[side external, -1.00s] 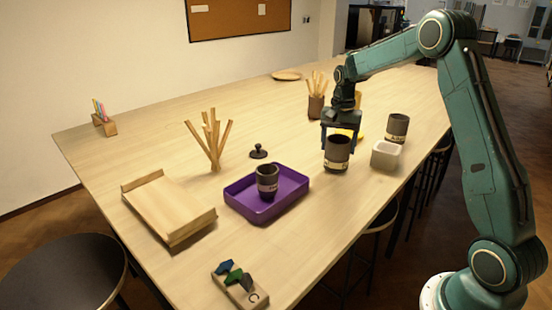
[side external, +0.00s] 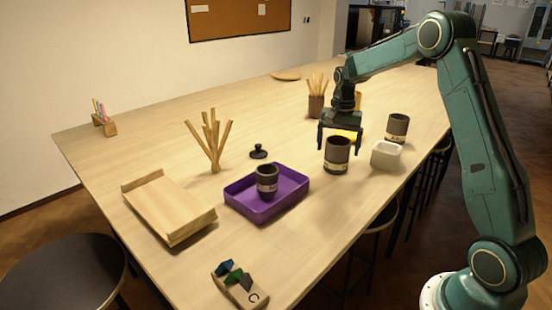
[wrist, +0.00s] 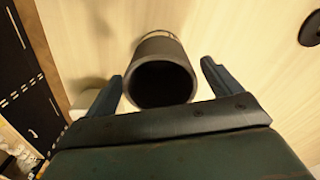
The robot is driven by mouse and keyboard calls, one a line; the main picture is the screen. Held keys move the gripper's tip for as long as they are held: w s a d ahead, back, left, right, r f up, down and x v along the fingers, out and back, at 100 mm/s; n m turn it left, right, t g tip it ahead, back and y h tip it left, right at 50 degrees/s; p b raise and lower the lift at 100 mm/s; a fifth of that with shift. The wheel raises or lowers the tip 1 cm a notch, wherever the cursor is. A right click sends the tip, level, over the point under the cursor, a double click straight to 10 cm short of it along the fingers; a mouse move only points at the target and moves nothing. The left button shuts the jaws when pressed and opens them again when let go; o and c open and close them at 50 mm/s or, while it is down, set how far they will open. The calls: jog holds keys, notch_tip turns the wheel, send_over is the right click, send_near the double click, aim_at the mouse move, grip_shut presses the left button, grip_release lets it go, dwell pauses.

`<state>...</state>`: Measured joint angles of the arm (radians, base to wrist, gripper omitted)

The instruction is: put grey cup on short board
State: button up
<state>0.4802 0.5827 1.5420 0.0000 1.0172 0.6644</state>
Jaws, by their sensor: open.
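A dark grey cup (side external: 337,158) with a pale label stands upright on the table. My gripper (side external: 339,148) is open at this cup's rim, its fingers pointing down. In the wrist view the cup's dark open mouth (wrist: 162,82) shows between the two spread fingers (wrist: 161,72), with gaps at both sides. Another dark cup (side external: 267,178) stands in the purple tray (side external: 296,192), and a third (side external: 397,126) stands further right. A pale wooden board (side external: 165,205) with raised ends lies at the left front of the table, bare on top.
A whitish square bowl (side external: 386,155) stands close to the right of the middle cup. A holder with sticks (side external: 316,103) is behind my gripper. A bundle of splayed sticks (side external: 211,148) and a small black knobbed object (side external: 258,152) stand between the cup and the board.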

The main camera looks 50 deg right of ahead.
notch_tip(320, 180, up, 14)
jog(key=shift+s+f, duration=0.2)
dwell(0.4)
dwell(0.5)
jog(key=s+a+r+n+t, duration=0.1)
jog(key=s+a+r+n, duration=0.2)
jog(key=s+a, duration=0.4)
jog(key=s+a+r+n+t, duration=0.2)
jog(key=s+a+r+n, duration=0.15)
jog(key=a, duration=0.45)
jog(key=s+a+f+n+t, duration=0.1)
jog(key=s+a+f+n, duration=0.2)
jog(key=s, duration=0.5)
jog(key=s+a+f+n+t, duration=0.1)
jog(key=s+a+f+n, duration=0.2)
jog(key=s+a, duration=0.2)
jog(key=s, duration=0.3)
jog(key=shift+s+a+f+n+t, duration=0.15)
jog(key=shift+a+f+n+t, duration=0.05)
jog(key=shift+f+n+t, duration=0.15)
jog(key=shift+o, duration=0.4)
